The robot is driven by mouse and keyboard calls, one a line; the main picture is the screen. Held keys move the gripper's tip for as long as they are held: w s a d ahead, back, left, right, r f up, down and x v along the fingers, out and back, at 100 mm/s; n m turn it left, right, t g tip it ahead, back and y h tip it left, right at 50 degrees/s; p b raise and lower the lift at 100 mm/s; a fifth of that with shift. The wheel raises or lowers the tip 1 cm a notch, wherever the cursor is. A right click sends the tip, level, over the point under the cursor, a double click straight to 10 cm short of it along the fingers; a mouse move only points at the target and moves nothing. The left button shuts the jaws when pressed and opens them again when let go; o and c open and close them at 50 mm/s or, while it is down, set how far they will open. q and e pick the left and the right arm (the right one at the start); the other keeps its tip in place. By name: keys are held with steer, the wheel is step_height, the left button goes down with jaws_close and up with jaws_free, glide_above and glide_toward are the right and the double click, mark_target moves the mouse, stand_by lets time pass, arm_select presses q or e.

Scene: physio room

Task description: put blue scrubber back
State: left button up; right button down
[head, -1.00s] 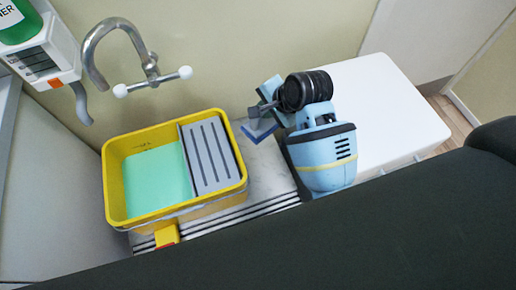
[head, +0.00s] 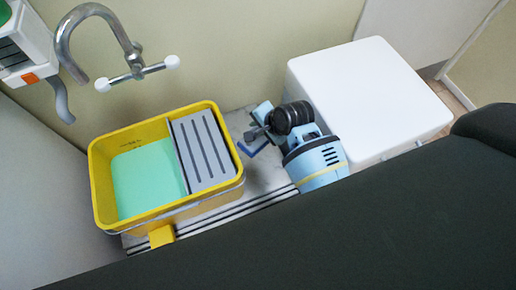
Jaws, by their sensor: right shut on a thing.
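My right gripper (head: 257,131) is at the middle of the head view, just right of the yellow bucket (head: 98,190). It is shut on the blue scrubber (head: 251,149), a small piece with a dark blue edge showing below the fingers. The scrubber is mostly hidden by the gripper. It is over the pale ledge between the bucket and the white cabinet; I cannot tell whether it touches the ledge. My left gripper is not in view.
The bucket holds green liquid (head: 147,180) and a grey slotted insert (head: 205,150). A metal tap (head: 125,45) and a dispenser (head: 25,50) are behind it. A white cabinet (head: 365,85) stands right. A large dark surface (head: 330,235) fills the foreground.

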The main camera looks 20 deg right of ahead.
step_height(320, 180, down, 9)
steer(key=b, duration=0.2)
steer(key=shift+f, duration=0.2)
step_height(320, 180, down, 4)
steer(key=shift+f+b, duration=0.15)
steer(key=shift+b, duration=0.85)
steer(key=c, duration=1.3)
jaws_free()
steer(key=shift+f, duration=0.1)
steer(key=shift+c, duration=0.2)
